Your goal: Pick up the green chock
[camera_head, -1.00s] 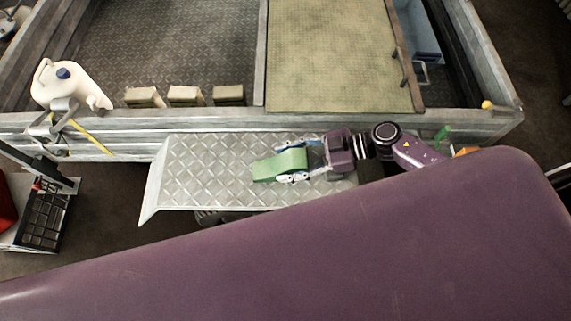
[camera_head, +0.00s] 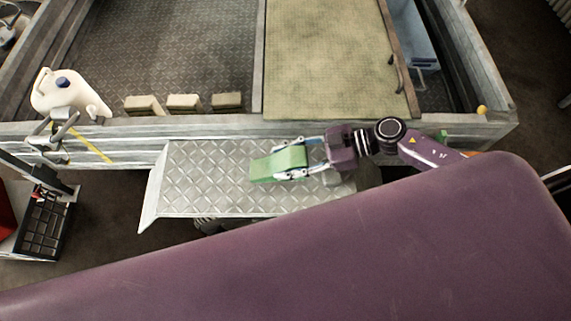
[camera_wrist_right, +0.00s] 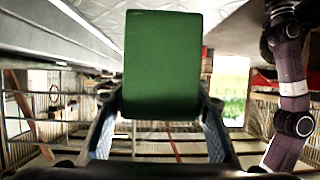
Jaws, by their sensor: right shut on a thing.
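The green chock (camera_head: 277,163) is a wedge-shaped block over the diamond-plate metal step in the head view. My right gripper (camera_head: 294,160) is shut on it, with one finger along each side. In the right wrist view the green chock (camera_wrist_right: 163,62) fills the upper middle, between the two fingers of my right gripper (camera_wrist_right: 160,110). I cannot tell from the head view how far the chock is above the step.
The metal step (camera_head: 205,185) has bare room left of the chock. A wooden-walled bed lies behind it, with pale blocks (camera_head: 184,103) along its near edge and a white jug (camera_head: 66,92) at left. A black crate (camera_head: 42,222) stands at lower left.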

